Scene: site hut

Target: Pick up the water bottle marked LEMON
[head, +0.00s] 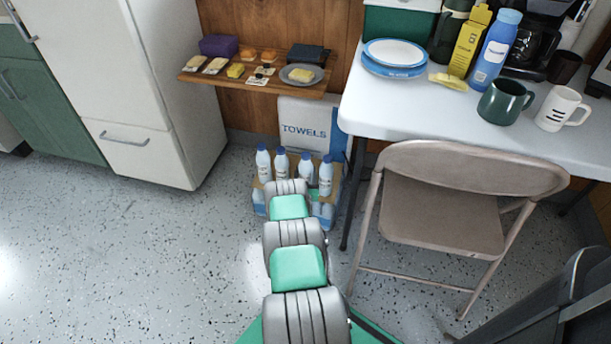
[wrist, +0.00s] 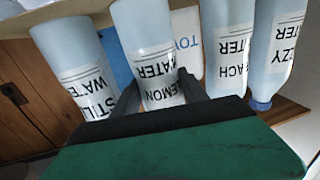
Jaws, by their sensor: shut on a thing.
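Several pale blue water bottles with blue caps stand in a row. The wrist view shows them upside down. The LEMON bottle (wrist: 143,35) is between the STILL bottle (wrist: 72,55) and the PEACH bottle (wrist: 228,40); the FIZZY bottle (wrist: 287,45) is at the right. My gripper (wrist: 158,90) is shut on the LEMON bottle, one finger on each side near its label. In the head view the LEMON bottle appears third from left (head: 306,164), its lower part hidden.
The bottles' stand (head: 259,195) has a TOWELS box (head: 305,125) behind it. A wooden shelf (head: 215,78) with food is above left, near the white fridge (head: 140,90). A white table (head: 420,110) and folding chair (head: 450,200) are at right. Floor (head: 120,250) at left is clear.

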